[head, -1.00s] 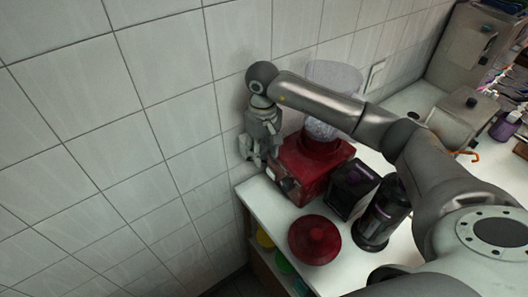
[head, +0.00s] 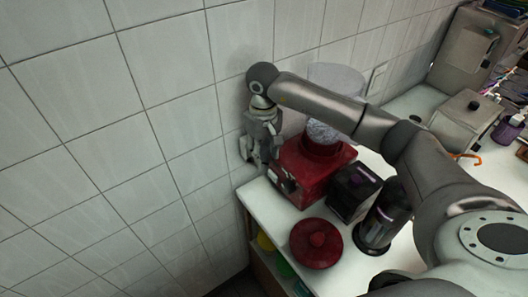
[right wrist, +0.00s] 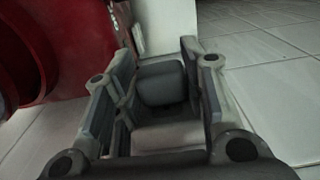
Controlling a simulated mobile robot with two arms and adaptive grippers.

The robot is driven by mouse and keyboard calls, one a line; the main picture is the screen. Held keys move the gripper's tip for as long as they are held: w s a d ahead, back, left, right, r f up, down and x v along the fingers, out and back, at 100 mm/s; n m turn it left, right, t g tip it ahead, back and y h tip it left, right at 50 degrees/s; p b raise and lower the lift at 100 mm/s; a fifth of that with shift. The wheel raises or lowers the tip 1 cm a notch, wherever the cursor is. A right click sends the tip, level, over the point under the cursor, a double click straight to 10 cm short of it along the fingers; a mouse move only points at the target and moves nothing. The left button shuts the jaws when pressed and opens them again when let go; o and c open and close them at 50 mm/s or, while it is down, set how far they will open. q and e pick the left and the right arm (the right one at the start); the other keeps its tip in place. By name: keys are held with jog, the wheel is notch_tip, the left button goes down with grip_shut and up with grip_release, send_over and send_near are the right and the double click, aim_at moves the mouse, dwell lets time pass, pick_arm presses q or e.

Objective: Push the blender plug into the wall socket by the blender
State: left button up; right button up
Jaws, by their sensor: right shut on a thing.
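The red blender (head: 313,168) with a clear jar stands on the white counter, close to the tiled wall; its red body also fills the left of the right wrist view (right wrist: 70,45). My right gripper (head: 262,158) is low beside the blender, close to the wall. In the right wrist view its fingers (right wrist: 160,95) are closed around a dark grey block, the plug (right wrist: 162,82). A pale plate, seemingly the wall socket (head: 244,147), shows on the wall just left of the gripper. I cannot tell whether the plug touches it. My left gripper is not in view.
On the counter (head: 253,192) a red lid (head: 316,243), a dark box (head: 353,190) and a dark cylindrical appliance (head: 378,225) stand in front of the blender. Coloured bowls (head: 265,241) sit on a shelf below. Another wall plate (head: 377,78) is farther back. The wall at left is bare.

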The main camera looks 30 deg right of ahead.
jog(key=shift+s, duration=0.1)
dwell(0.6)
jog(key=shift+s+d, duration=0.1)
jog(key=shift+s, duration=0.5)
jog(key=shift+w+b, duration=0.8)
jog(key=shift+b, duration=0.15)
dwell(1.0)
jog(key=shift+s, duration=0.25)
dwell(0.3)
jog(key=shift+s, duration=0.55)
dwell(0.8)
jog(key=shift+w+b, duration=0.2)
jog(key=shift+b, duration=0.3)
